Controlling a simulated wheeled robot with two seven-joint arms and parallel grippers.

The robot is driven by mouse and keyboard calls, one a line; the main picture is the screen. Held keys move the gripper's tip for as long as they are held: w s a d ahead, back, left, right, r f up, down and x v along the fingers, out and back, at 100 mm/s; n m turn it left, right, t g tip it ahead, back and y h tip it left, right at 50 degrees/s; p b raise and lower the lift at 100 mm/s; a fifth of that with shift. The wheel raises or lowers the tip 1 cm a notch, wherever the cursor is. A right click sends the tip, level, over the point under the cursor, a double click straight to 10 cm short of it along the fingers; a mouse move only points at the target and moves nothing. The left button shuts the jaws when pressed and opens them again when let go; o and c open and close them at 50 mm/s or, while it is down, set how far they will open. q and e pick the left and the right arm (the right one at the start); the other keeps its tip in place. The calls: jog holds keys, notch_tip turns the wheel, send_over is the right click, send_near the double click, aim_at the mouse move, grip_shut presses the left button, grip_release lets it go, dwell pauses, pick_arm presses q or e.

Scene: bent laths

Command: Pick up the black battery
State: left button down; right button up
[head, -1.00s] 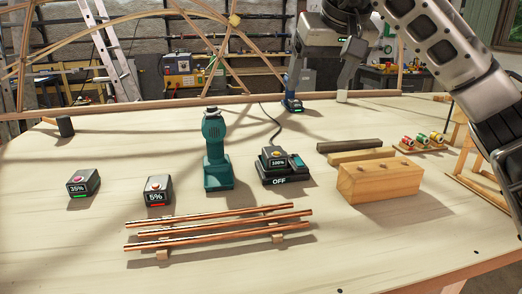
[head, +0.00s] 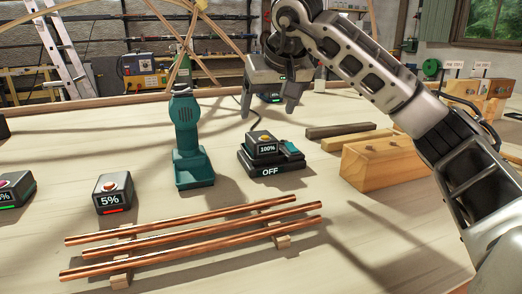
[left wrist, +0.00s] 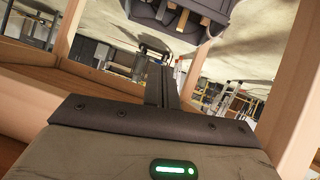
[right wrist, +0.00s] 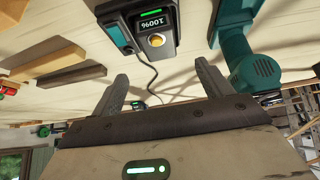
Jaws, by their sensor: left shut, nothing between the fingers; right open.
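A black battery (head: 264,146) with a yellow-orange button and a 100% display sits in a black charger (head: 270,171) marked OFF. The same battery shows at the top of the right wrist view (right wrist: 157,24). My right gripper (head: 268,113) is open and empty, pointing down above and behind the charger. In the right wrist view its spread fingers (right wrist: 162,72) are apart from the battery. Two more black batteries stand left on the table: one reading 5% (head: 113,195), one cut by the left edge (head: 14,192). My left gripper (left wrist: 162,82) is shut and empty, away from the batteries.
A teal tool (head: 187,135) stands upright left of the charger. Copper rods (head: 190,240) lie on wooden supports in front. A wooden block (head: 383,160) and bars (head: 345,130) lie to the right. A cord runs behind the charger.

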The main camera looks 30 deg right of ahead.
aim_at(263, 133)
jog(key=x, duration=0.3)
jog(key=shift+f, duration=0.15)
jog(key=shift+s+f+b+x, duration=0.15)
jog(key=shift+b+x, duration=0.25)
jog(key=shift+x, duration=0.9)
jog(key=shift+s+f+b+x, duration=0.15)
jog(key=shift+b+x, duration=0.25)
jog(key=shift+x, duration=0.95)
pick_arm(q)
jog(key=f, duration=0.2)
jog(key=d+f, duration=0.1)
jog(key=shift+w+f+g, duration=0.1)
jog(key=shift+w+g, duration=0.2)
jog(key=shift+w, duration=0.1)
pick_arm(e)
jog(key=shift+a+r, duration=0.1)
jog(key=shift+r, duration=0.1)
jog(key=c, duration=1.3)
